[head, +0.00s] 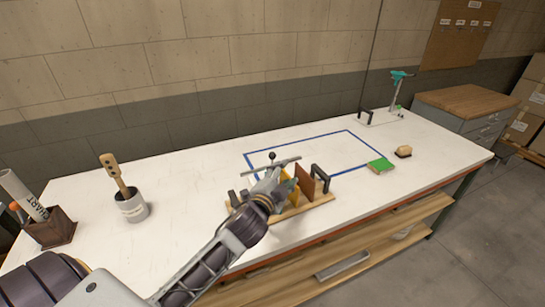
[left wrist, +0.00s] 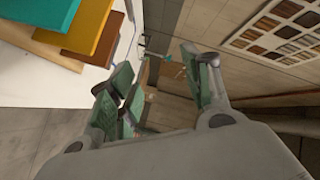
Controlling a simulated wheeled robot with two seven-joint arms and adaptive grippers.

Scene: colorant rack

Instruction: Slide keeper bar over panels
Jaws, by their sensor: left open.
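The wooden rack (head: 293,211) stands near the front edge of the table, with a black handle (head: 320,176) at its right end. A yellow panel (head: 291,188) and a brown panel (head: 307,188) stand in it. The left wrist view shows a teal panel (left wrist: 42,12), an orange panel (left wrist: 82,25) and a brown panel (left wrist: 106,42) at upper left. A grey keeper bar (head: 286,162) with a black knob lies across the rack's back side; its contact is unclear. My left gripper (head: 277,181) is open in front of the rack, hiding part of it. My right gripper is not in view.
A blue outline marks the white table (head: 200,180). A green block (head: 381,164) and a tan-topped brush (head: 404,151) lie to the right. A grey cup (head: 133,208) and a brown holder (head: 51,229) stand at left. The table between cup and rack is clear.

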